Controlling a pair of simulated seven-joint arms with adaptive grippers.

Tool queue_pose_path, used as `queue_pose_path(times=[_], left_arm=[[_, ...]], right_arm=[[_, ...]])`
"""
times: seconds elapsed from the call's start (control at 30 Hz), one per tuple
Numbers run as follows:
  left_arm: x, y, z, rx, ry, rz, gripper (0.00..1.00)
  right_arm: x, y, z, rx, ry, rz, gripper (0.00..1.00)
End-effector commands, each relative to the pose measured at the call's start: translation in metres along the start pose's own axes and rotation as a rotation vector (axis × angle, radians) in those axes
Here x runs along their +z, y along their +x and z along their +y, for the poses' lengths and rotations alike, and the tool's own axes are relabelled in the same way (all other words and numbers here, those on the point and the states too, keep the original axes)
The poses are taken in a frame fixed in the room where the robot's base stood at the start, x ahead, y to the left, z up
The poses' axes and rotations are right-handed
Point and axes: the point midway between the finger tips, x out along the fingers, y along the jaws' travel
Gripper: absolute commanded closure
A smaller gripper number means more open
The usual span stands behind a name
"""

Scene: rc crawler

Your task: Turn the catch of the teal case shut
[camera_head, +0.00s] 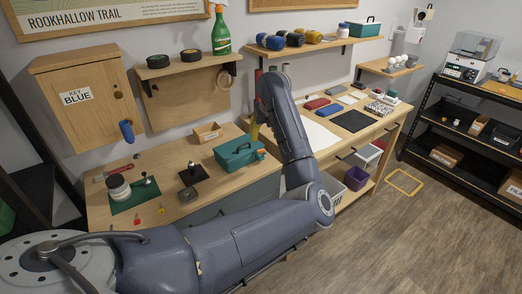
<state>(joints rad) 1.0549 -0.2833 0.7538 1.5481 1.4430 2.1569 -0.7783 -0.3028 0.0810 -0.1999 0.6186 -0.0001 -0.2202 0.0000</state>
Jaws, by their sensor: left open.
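The teal case (236,155) stands on the wooden workbench with its lid down and a dark handle on top. A small orange part (260,154) shows at its right end; I cannot tell whether this is the catch or how it is turned. My right gripper is out of view.
A cardboard box (207,132) stands behind the case. A black pad (193,173) and a green mat (134,195) with a jar lie to the left. A wooden key cabinet (85,95) hangs on the wall. Another teal box (365,28) sits on the upper shelf.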

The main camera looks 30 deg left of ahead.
Motion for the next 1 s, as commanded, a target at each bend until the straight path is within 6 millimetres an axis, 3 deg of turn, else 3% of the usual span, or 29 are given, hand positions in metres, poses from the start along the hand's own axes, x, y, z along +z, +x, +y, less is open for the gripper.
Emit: queue_pose_path(times=[0.2, 0.5, 0.7, 1.0], left_arm=[[0.000, 0.042, 0.001, 0.005, 0.002, 0.001, 0.46], [0.000, 0.088, 0.001, 0.002, 0.000, 0.001, 0.46], [0.000, 0.107, 0.001, 0.003, 0.000, 0.000, 0.46], [0.000, 0.117, 0.000, 0.001, -0.002, -0.001, 0.46]], right_arm=[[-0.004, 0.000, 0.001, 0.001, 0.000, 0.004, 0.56], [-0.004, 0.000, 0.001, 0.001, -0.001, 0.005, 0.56], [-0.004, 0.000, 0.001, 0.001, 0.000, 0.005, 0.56], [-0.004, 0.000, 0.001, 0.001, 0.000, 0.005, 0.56]])
